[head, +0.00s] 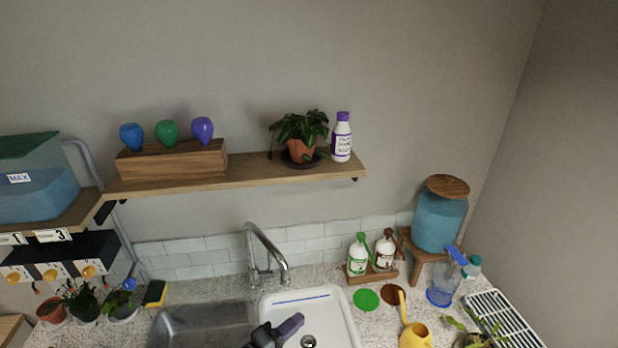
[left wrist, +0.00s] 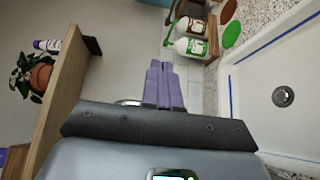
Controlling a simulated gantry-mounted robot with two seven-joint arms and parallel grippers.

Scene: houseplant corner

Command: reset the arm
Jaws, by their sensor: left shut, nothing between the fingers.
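My left gripper (head: 291,325) shows at the bottom of the head view, above the white sink basin, with purple fingertips. In the left wrist view its two purple fingers (left wrist: 163,84) lie side by side, closed together, with nothing between them. The white basin (head: 336,318) with its drain is below and beside the gripper. A chrome faucet (head: 268,252) rises behind it. My right gripper is not in view.
A wooden shelf (head: 250,175) above the sink bears a potted plant (head: 301,150), a purple-capped bottle (head: 341,138) and a wooden block (head: 172,163). Potted plants stand at left.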

